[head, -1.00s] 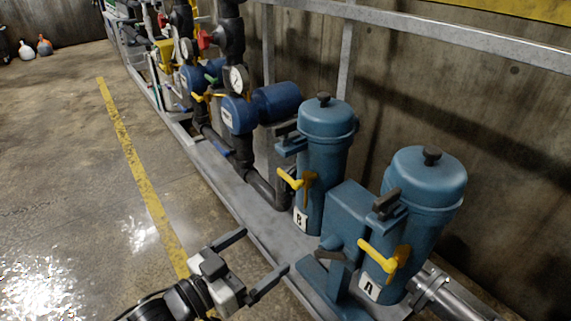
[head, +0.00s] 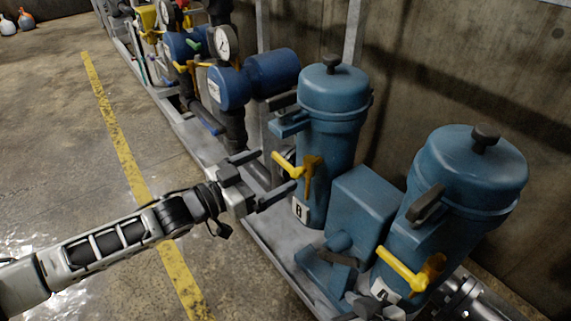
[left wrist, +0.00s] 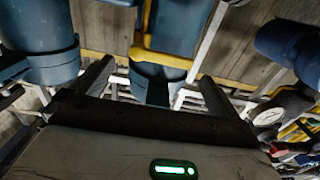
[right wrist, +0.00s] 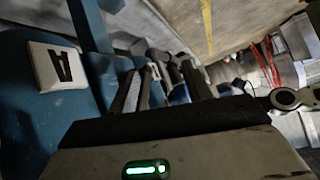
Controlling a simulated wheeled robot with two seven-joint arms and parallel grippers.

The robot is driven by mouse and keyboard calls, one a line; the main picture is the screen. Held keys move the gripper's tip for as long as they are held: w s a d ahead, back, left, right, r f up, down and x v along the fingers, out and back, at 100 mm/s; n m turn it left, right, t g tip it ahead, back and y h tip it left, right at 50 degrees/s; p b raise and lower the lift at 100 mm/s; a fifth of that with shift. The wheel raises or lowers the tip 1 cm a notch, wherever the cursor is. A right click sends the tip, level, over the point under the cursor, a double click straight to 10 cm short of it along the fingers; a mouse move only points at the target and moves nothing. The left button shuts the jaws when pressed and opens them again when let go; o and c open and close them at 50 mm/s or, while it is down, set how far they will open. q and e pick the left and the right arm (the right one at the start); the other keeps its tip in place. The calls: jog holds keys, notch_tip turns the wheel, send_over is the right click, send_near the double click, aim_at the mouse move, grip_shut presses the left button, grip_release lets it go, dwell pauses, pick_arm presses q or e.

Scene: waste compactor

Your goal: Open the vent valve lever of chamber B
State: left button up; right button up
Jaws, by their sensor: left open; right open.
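Chamber B (head: 333,115) is a blue upright cylinder with a domed lid and a white "B" label (head: 299,211). Its yellow vent valve lever (head: 287,165) sticks out to the left from a darker yellow bracket. My left gripper (head: 276,169) is open at this lever, one finger above and one below it in the head view. In the left wrist view the yellow lever (left wrist: 165,59) shows between the open fingers, apparently just beyond the tips; contact cannot be told. My right gripper (right wrist: 160,72) is open and empty beside the "A" label (right wrist: 58,66).
Chamber A (head: 455,190), with a similar yellow lever (head: 402,270), stands at the right. A blue box (head: 362,208) sits between the chambers. Dark pipes, blue housings and a gauge (head: 226,42) stand behind left.

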aim_at(283, 163)
pick_arm(q)
jog(key=x, duration=0.5)
jog(key=shift+b, duration=0.35)
jog(key=c, duration=1.3)
